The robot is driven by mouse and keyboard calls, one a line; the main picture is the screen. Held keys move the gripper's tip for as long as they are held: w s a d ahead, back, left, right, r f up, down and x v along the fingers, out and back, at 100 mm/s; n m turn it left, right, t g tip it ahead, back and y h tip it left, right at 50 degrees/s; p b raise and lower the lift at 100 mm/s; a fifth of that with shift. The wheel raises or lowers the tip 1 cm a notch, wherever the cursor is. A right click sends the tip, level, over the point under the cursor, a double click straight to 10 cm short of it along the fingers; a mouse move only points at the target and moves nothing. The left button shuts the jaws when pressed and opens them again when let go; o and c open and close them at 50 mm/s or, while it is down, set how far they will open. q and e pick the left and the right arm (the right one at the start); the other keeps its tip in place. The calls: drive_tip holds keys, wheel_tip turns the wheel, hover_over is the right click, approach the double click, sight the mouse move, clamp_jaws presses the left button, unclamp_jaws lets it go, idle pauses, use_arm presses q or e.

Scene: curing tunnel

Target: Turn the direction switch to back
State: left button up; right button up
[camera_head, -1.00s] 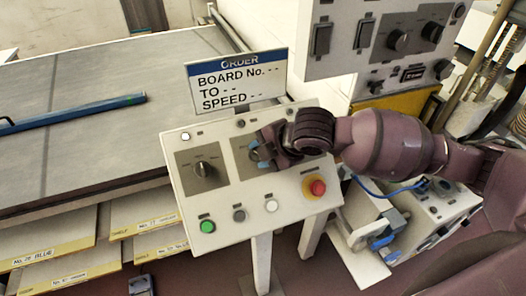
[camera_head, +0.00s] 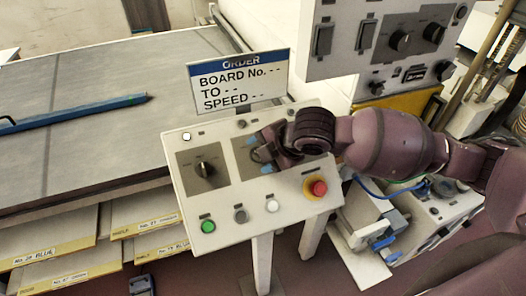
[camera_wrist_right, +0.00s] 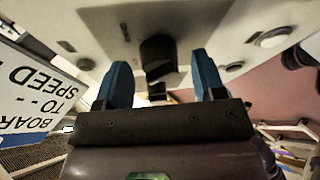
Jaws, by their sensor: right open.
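The white control panel (camera_head: 220,215) carries two dark rotary knobs. The left knob (camera_head: 205,169) is fully visible, with a pale mark on it. My right gripper (camera_head: 258,154) is over the right knob and hides most of it in the head view. In the right wrist view, that black knob (camera_wrist_right: 158,52) lies between the two blue fingers of my open right gripper (camera_wrist_right: 163,80). The fingers stand apart on either side of it, with gaps. I cannot read the dial labels or tell which way the right knob points. My left gripper is out of view.
A red emergency button (camera_head: 318,187), a green button (camera_head: 208,226), a grey button (camera_head: 240,216) and a white button (camera_head: 272,205) sit below the knobs. An order sign (camera_head: 238,82) stands behind the panel. A blue bar (camera_head: 85,112) lies on the conveyor surface (camera_head: 120,70).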

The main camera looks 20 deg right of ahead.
drive_tip(key=v, duration=1)
drive_tip(key=shift+s+r+b, duration=0.25)
drive_tip(key=shift+r+b, duration=0.05)
drive_tip(key=shift+b, duration=0.05)
drive_tip(key=shift+d, duration=0.1)
drive_tip(key=s+d+f+m+g+h, duration=0.2)
drive_tip(key=s+d+f+m+h, duration=0.15)
drive_tip(key=s+f+m, duration=0.7)
drive_tip(key=s+d+f+m+g+h, duration=0.1)
drive_tip(key=s+d+f+m+h, duration=0.3)
drive_tip(key=s+f+m, duration=0.7)
drive_tip(key=w+f+t+y+b, duration=0.2)
drive_tip(key=w+f+t, duration=0.5)
drive_tip(key=f, duration=0.5)
drive_tip(key=shift+w+d+t, duration=0.4)
drive_tip(key=shift+w, duration=0.6)
drive_tip(key=shift+f, duration=0.1)
drive_tip(key=shift+c, duration=0.3)
